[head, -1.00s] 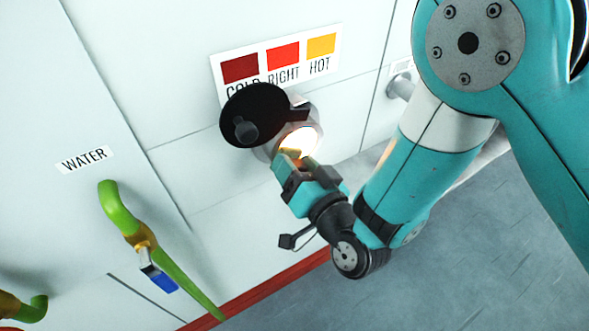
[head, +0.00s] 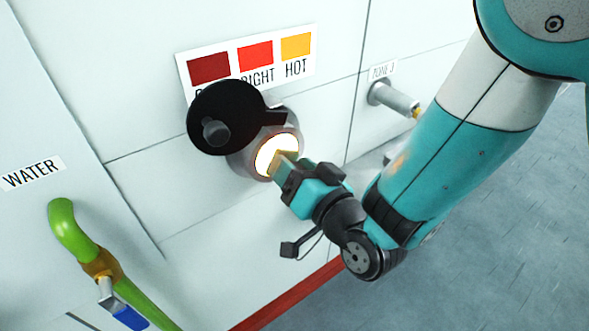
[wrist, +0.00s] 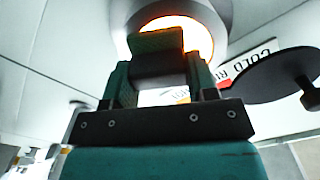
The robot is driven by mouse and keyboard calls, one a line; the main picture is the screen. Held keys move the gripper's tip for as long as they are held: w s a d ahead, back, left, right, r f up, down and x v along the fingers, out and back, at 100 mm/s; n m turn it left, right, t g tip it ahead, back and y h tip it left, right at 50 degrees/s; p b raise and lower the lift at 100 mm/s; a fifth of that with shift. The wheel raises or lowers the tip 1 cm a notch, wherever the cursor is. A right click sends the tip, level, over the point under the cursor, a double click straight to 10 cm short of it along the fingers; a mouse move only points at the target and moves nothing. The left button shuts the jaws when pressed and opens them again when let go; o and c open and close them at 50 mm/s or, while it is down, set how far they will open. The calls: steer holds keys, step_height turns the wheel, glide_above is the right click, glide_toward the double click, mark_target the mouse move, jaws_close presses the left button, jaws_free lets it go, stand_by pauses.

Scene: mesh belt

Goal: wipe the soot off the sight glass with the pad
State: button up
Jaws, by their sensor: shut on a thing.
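The sight glass (head: 268,154) glows bright yellow-white inside a round grey metal fitting on the white wall. Its black round cover (head: 226,118) is swung open to the upper left. My gripper (head: 288,163) is shut on the pad (head: 284,158), a small greenish-tan block, at the lower right of the glass. In the wrist view the pad (wrist: 157,42) stands between the fingers in front of the glowing glass (wrist: 200,36) and hides part of it. I cannot tell whether the pad touches the glass. No clear soot shows on the visible part.
A color chart (head: 247,68) is on the wall above the cover. A metal stub (head: 394,98) sticks out at the right. A green pipe (head: 66,228) with a blue-handled valve stands at the lower left, by the WATER label (head: 31,174). Grey floor lies at the right.

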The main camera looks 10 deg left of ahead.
steer(key=shift+s+a+r+p, duration=0.2)
steer(key=shift+s+a+p, duration=0.3)
steer(key=shift+p, duration=0.75)
steer(key=shift+s+a+r+p, duration=0.2)
steer(key=shift+s+a+p, duration=0.25)
steer(key=shift+p, duration=0.8)
steer(key=shift+s+a+p, duration=0.3)
steer(key=shift+a+p, duration=0.05)
steer(key=shift+p, duration=0.3)
steer(key=shift+s+a+f, duration=0.15)
steer(key=shift+s+f, duration=0.05)
steer(key=shift+f, duration=0.1)
steer(key=shift+s+d+f+b, duration=0.15)
steer(key=shift+s+d+b, duration=0.1)
steer(key=shift+b, duration=0.1)
steer(key=b, duration=0.3)
glide_toward(261, 169)
steer(key=shift+w+a, duration=0.25)
steer(key=shift+w, duration=0.2)
